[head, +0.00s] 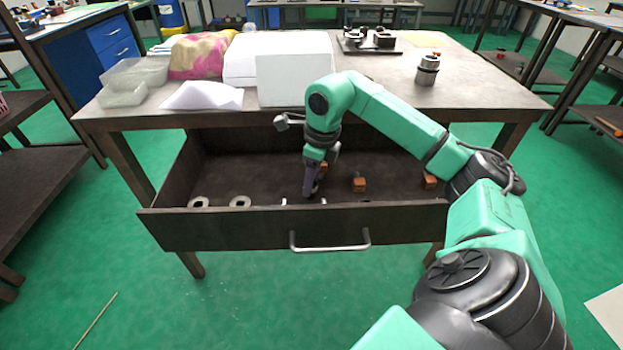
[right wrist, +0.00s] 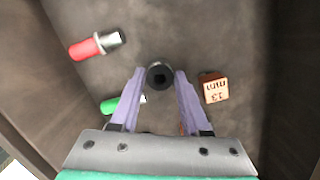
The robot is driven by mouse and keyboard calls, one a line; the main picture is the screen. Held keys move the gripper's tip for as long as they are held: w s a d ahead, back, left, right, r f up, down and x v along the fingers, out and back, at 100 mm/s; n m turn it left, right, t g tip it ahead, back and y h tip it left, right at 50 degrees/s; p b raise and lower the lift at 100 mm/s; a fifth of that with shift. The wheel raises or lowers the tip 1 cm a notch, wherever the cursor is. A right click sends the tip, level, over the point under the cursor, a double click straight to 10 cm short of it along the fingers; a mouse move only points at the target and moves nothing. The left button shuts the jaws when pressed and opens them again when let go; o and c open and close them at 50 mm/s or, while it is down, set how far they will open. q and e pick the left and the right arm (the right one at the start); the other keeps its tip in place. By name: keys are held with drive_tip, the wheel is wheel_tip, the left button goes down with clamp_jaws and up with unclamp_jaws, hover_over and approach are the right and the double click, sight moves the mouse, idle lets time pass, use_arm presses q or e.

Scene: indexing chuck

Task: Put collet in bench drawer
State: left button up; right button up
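The bench drawer (head: 190,229) is pulled out under the bench top. My right gripper (head: 312,192) reaches down into it near the middle of the front part. In the right wrist view, a dark round piece with a dark hole in its top, apparently the collet (right wrist: 160,76), sits between the two purple fingertips of the gripper (right wrist: 160,80). The fingertips lie close against both its sides. Whether it touches the drawer floor cannot be told. In the head view the gripper mostly hides it. My left gripper is not in view.
The drawer also holds a block marked 13 mm (right wrist: 214,88), a red-and-silver piece (right wrist: 92,45), a green piece (right wrist: 120,104) and two pale rings (head: 240,202). On the bench stand a metal cylinder (head: 428,68), a white box (head: 293,79) and clear trays (head: 122,94).

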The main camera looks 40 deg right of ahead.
sight(319, 198)
drive_tip(key=shift+o, duration=0.9)
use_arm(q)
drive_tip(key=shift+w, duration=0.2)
use_arm(e)
drive_tip(key=shift+r, duration=0.2)
wheel_tip(319, 198, up, 3)
drive_tip(key=shift+s+d+f+p, duration=0.1)
drive_tip(key=shift+f+p, duration=0.05)
drive_tip(key=shift+p, duration=0.2)
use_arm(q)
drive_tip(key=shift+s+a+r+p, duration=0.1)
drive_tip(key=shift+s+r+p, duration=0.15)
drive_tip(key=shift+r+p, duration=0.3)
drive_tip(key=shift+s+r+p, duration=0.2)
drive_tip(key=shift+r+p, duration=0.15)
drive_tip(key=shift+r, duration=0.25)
use_arm(e)
wheel_tip(319, 198, up, 9)
drive_tip(key=s, duration=0.1)
drive_tip(key=shift+s+d, duration=0.2)
drive_tip(key=shift+d, duration=0.15)
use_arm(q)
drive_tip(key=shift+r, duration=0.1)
